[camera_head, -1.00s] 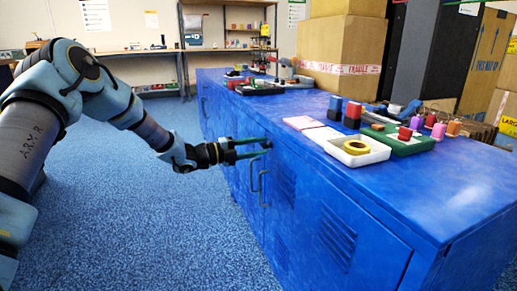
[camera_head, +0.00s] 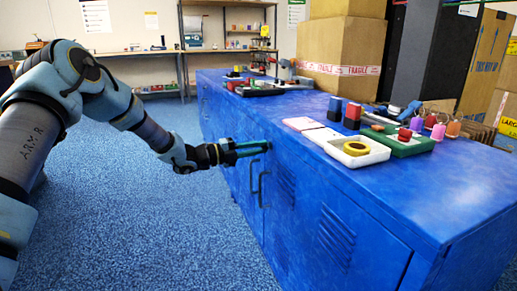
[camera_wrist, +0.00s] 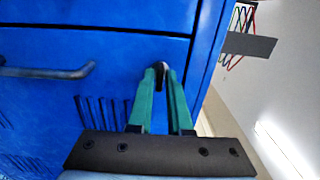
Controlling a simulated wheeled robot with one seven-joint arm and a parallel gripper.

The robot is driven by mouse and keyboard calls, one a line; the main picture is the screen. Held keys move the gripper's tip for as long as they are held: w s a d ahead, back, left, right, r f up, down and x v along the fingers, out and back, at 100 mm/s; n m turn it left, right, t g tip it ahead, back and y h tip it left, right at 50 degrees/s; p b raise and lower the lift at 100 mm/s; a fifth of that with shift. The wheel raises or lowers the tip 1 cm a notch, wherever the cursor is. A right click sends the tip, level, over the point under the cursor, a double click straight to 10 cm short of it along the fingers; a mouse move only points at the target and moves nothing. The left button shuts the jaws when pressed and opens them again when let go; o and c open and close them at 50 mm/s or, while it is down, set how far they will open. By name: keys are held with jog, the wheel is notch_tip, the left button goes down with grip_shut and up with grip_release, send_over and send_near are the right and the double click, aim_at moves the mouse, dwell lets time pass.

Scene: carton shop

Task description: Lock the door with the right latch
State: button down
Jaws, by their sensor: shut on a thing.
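The blue cabinet (camera_head: 300,215) has doors on its front face with vent slots and two handles (camera_head: 264,188) side by side. My gripper (camera_head: 269,147) is at the upper part of the cabinet front, above the handles. In the wrist view its green fingers (camera_wrist: 163,85) are closed together on a small dark and light latch (camera_wrist: 160,71) close to the seam at the top of the door. One door handle (camera_wrist: 60,71) shows at the left in the wrist view. The fingers hide most of the latch, so its turn angle cannot be told.
On the cabinet top are a white tray (camera_head: 369,158) with yellow tape, a green tray (camera_head: 408,147), several stamps and a large carton (camera_head: 340,50). Blue floor (camera_head: 130,220) lies clear left of the cabinet. Shelves (camera_head: 230,40) stand at the back.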

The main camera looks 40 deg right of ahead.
jog(key=shift+n, duration=0.3)
jog(key=n+p, duration=0.8)
jog(key=n, duration=0.9)
jog(key=shift+n, duration=0.3)
dwell(0.5)
jog(key=c, duration=0.9)
grip_release()
jog(key=shift+c, duration=0.2)
